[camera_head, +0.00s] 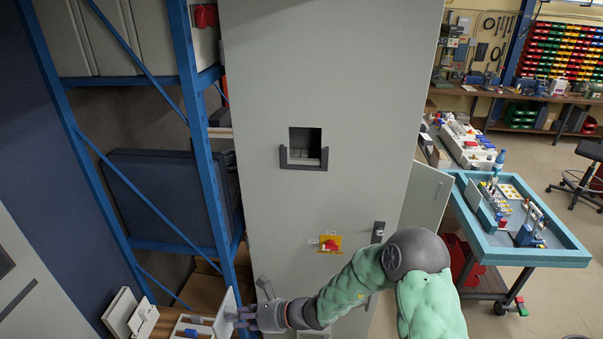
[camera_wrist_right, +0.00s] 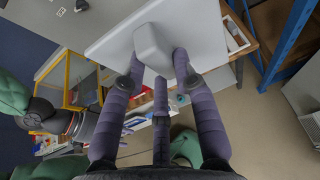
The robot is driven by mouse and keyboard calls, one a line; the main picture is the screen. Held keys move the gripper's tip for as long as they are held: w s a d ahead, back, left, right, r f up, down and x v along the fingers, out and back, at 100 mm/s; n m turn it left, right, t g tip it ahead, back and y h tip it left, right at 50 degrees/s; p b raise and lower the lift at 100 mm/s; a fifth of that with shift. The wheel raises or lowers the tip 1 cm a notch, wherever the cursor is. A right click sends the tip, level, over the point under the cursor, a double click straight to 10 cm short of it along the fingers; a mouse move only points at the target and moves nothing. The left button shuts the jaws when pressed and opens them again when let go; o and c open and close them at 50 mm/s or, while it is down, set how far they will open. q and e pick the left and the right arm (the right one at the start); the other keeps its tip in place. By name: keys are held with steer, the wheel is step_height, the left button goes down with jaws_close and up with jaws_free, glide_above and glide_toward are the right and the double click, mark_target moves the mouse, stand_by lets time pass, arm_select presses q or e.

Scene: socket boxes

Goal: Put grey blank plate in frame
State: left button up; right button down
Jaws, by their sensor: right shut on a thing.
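The grey blank plate (camera_wrist_right: 203,35) fills the upper middle of the right wrist view, pale and flat with a raised block on its face. My right gripper (camera_wrist_right: 161,62) is shut on that block with its purple fingers. In the head view the right gripper (camera_head: 242,316) is low, left of the tall cabinet's foot, and the plate (camera_head: 228,311) shows nearly edge-on, tilted. The dark U-shaped frame (camera_head: 317,166) sits around the lower part of a square opening high on the cabinet front. The plate is well below and left of it.
The tall grey cabinet (camera_head: 350,70) has a red and yellow switch (camera_head: 330,244) and a handle. A blue rack (camera_head: 204,150) stands at left. A wooden surface holds white boxes (camera_head: 120,310) near the plate. A turquoise trolley (camera_head: 550,256) stands at right. The space before the frame is clear.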

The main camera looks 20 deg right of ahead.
arm_select(q)
steer(key=shift+r, duration=0.85)
arm_select(e)
step_height(320, 180, up, 2)
steer(key=shift+r, duration=0.15)
steer(key=shift+w, duration=0.1)
steer(key=shift+d+r, duration=0.1)
steer(key=shift+r, duration=0.05)
